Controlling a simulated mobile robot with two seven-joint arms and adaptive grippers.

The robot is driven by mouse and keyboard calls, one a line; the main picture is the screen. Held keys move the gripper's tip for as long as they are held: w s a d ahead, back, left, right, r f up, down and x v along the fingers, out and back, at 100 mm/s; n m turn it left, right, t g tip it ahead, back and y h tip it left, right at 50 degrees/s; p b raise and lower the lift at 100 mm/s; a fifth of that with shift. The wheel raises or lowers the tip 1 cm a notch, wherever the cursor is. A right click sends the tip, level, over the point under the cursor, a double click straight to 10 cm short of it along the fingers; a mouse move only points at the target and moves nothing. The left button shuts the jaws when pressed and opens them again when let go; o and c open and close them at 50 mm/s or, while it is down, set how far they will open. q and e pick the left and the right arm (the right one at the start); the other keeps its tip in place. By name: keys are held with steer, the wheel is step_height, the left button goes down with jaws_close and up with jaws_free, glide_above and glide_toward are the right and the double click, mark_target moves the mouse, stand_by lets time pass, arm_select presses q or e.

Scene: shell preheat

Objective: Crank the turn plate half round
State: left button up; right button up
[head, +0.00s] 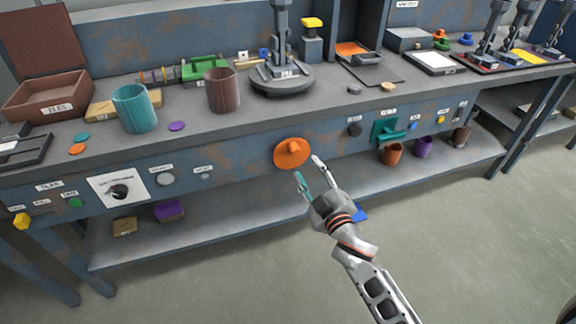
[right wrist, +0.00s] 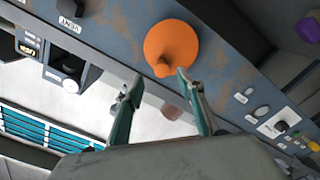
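An orange round plate (head: 290,153) with a short knob sticking out of it is mounted on the bench's front panel. It also shows in the right wrist view (right wrist: 172,42), with the knob at its lower left edge. My right gripper (head: 308,168) is open and empty just in front of the plate, at its lower right in the head view. In the right wrist view its fingers (right wrist: 159,80) are spread, with one tip close to the plate's lower edge. I cannot tell whether it touches. My left gripper is not in view.
A dial (head: 119,191) on a white panel sits left of the plate. A grey round-based stand (head: 282,80) is on the bench top. Open floor lies in front.

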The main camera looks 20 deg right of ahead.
mark_target(298, 154)
steer(key=w, duration=0.2)
steer(key=w+b, duration=0.1)
steer(key=w, duration=0.4)
steer(key=shift+a+f, duration=0.1)
steer(key=shift+a, duration=0.25)
steer(key=shift+w, duration=0.55)
jaws_close()
